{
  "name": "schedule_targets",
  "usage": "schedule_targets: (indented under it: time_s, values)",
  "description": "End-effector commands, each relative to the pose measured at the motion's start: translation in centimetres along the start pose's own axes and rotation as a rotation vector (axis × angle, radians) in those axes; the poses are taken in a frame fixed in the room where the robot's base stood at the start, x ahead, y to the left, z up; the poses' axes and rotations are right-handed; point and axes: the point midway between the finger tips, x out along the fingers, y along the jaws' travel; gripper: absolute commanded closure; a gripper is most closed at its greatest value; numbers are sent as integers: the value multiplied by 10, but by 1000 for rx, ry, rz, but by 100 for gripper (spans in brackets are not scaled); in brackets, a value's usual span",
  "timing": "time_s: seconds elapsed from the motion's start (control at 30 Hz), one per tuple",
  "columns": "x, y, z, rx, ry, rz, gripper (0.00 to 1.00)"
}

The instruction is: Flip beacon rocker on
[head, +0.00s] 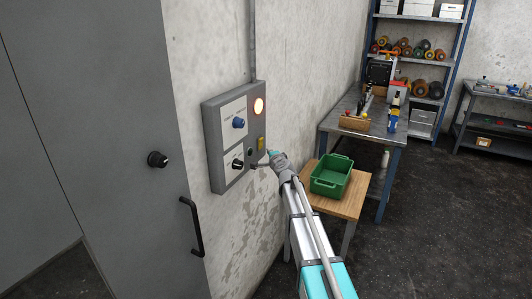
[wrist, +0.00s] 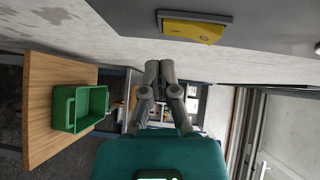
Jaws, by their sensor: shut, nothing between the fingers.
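In the wrist view the yellow rocker (wrist: 192,32) is large, near the top, in a dark frame on the grey panel. A small mark shows near its right end; I cannot tell which way it is tilted. My gripper (head: 264,163) is close to the box's lower right, just below the rocker. In the wrist view its fingers (wrist: 159,67) are together and empty, apart from the rocker in the picture.
The control box (head: 213,150) also carries a blue knob (head: 238,123) and a black knob (head: 237,164). A grey door with a handle (head: 193,226) is left. A green crate (head: 331,184) on a wooden table and a workbench (head: 340,118) stand right.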

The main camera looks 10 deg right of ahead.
Motion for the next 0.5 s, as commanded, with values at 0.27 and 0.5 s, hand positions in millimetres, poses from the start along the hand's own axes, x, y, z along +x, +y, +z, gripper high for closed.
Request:
schedule_targets:
  time_s: [0.27, 0.5]
  values:
    - [-44, 11, -6, 1, -2, 0, 100]
    - [-82, 18, -5, 1, -2, -1, 100]
